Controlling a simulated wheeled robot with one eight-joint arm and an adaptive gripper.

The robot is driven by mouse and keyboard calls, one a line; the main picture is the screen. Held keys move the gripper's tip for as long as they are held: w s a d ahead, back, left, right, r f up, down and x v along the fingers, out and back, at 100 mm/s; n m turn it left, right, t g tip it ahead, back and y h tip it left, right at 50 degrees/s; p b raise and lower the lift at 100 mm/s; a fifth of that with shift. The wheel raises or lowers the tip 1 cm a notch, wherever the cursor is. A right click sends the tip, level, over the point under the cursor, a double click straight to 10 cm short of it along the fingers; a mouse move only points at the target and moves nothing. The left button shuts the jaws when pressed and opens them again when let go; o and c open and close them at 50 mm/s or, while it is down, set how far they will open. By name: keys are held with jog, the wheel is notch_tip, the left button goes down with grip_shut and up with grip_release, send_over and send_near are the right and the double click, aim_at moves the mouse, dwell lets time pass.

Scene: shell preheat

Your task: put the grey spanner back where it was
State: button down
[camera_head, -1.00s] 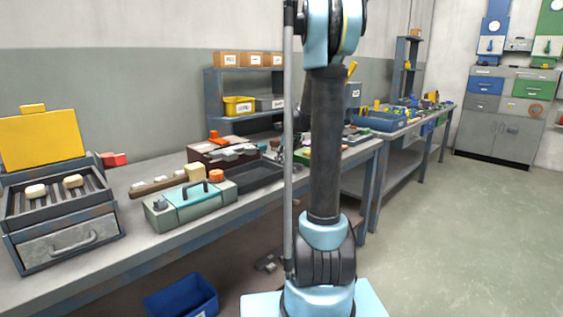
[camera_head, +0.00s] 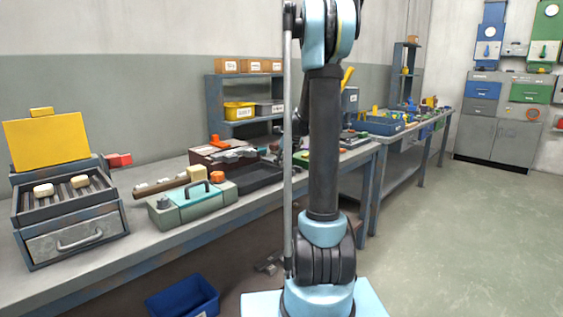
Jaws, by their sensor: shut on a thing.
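My arm (camera_head: 325,150) stands in the middle of the view and blocks part of the bench. A dark part of it shows behind the thin grey post, but I cannot make out my gripper's fingertips or anything in them. I cannot pick out the grey spanner for certain. Small grey pieces (camera_head: 236,154) lie on a brown box (camera_head: 208,152) on the bench, too small to identify.
The long bench (camera_head: 140,245) holds a yellow-lidded drawer unit (camera_head: 72,238), a green-grey toolbox (camera_head: 193,207) and a dark tray (camera_head: 258,180). A blue bin (camera_head: 183,300) is below. A shelf (camera_head: 213,100) stands behind. Open floor (camera_head: 450,230) lies at right.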

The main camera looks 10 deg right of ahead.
jog(key=c, duration=1.3)
grip_release()
jog(key=shift+s+f, duration=0.3)
jog(key=shift+f, duration=0.2)
jog(key=shift+o, duration=0.3)
jog(key=shift+w+d+f, duration=0.1)
jog(key=shift+w+f, duration=0.35)
jog(key=shift+f, duration=0.05)
jog(key=shift+w, duration=0.1)
jog(key=shift+s+r, duration=0.2)
jog(key=shift+c, duration=0.4)
jog(key=shift+r, duration=0.1)
